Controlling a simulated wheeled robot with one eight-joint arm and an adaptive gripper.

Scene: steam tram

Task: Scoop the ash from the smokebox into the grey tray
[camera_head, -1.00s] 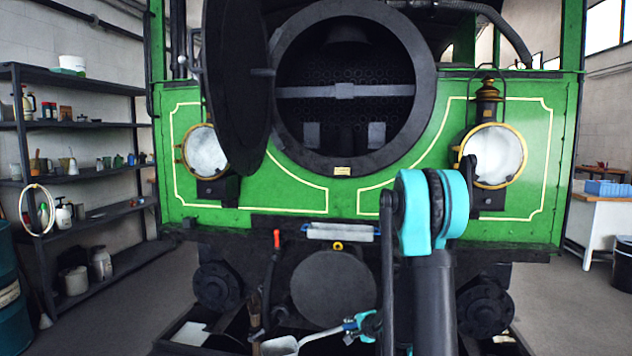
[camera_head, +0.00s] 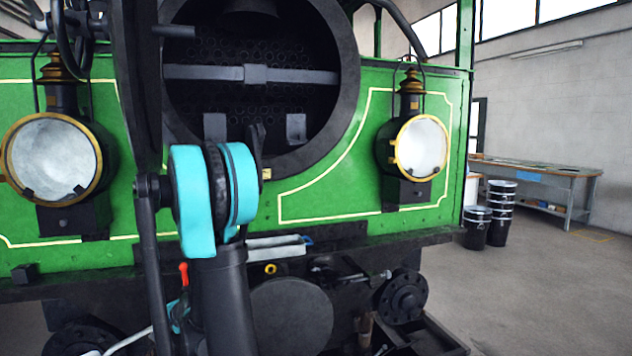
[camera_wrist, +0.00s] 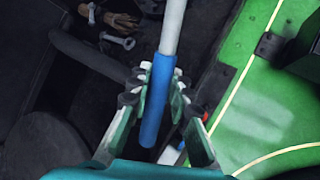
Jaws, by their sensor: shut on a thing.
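The smokebox (camera_head: 345,60) stands open in the head view, its dark door (camera_head: 135,60) swung to the left. I cannot make out ash in its dark bottom, which my arm partly hides. A light grey tray-like thing (camera_head: 275,248) lies on the ledge below the smokebox, its left part hidden by my arm. My gripper (camera_wrist: 155,88) is shut on the blue handle (camera_wrist: 157,105) of a tool with a pale shaft (camera_wrist: 172,28). The tool's far end is outside the wrist view. In the head view the pale shaft (camera_head: 128,341) shows at the bottom left, below the ledge.
Brass-rimmed lamps stand left (camera_head: 52,160) and right (camera_head: 422,148) of the smokebox. The ledge and dark wheel parts (camera_head: 403,297) jut out below. Black buckets (camera_head: 490,212) and a workbench (camera_head: 540,168) stand at the right. The floor between is open.

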